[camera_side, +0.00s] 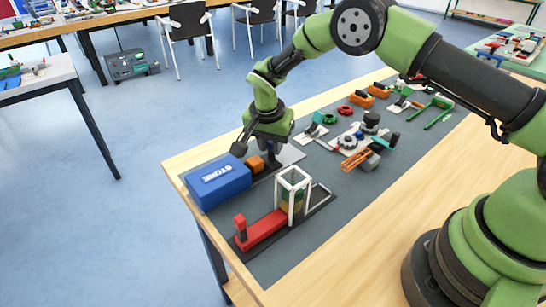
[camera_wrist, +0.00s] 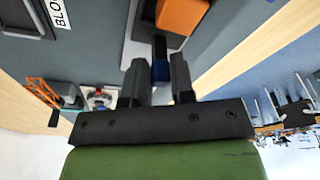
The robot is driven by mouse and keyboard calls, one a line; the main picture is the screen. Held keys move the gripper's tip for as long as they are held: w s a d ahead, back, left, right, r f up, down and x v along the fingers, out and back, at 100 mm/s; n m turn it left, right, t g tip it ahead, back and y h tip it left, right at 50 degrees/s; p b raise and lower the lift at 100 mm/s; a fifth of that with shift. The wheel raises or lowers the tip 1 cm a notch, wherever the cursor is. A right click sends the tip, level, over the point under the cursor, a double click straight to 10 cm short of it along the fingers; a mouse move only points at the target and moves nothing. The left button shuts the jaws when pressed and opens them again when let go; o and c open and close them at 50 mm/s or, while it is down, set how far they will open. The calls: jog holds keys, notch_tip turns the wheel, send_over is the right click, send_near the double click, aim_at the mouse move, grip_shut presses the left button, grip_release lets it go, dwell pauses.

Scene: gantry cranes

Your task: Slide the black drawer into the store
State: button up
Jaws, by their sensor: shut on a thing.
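The blue store (camera_side: 220,183), marked STORE, lies at the table's far left corner in the side view. The black drawer (camera_side: 268,166) sticks out of its right side and carries an orange block (camera_side: 256,163). The wrist view shows the orange block (camera_wrist: 181,14) above the dark drawer, with a black bar (camera_wrist: 160,47) leading to a dark blue handle (camera_wrist: 160,70). My gripper (camera_side: 270,151) is low beside the drawer. In the wrist view my gripper (camera_wrist: 159,82) has its fingers on both sides of the handle, shut on it. The drawer's inner end is hidden.
A white frame (camera_side: 293,190) with a red slider (camera_side: 262,228) stands in front of the store. Several coloured parts and a grey machine (camera_side: 361,137) lie to the right. The wooden strip (camera_side: 345,230) at the near edge is clear.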

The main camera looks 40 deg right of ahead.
aim_at(251, 161)
jog(key=shift+a, duration=2.85)
jog(key=o, duration=0.7)
jog(key=shift+w, duration=0.1)
jog(key=shift+a+r, duration=0.1)
jog(key=shift+r, duration=0.05)
jog(key=v, duration=0.4)
jog(key=shift+w+d+r, duration=0.2)
jog(key=shift+d, duration=0.2)
jog(key=shift+d+r, duration=0.1)
jog(key=shift+r, duration=1.1)
jog(key=shift+s, duration=0.1)
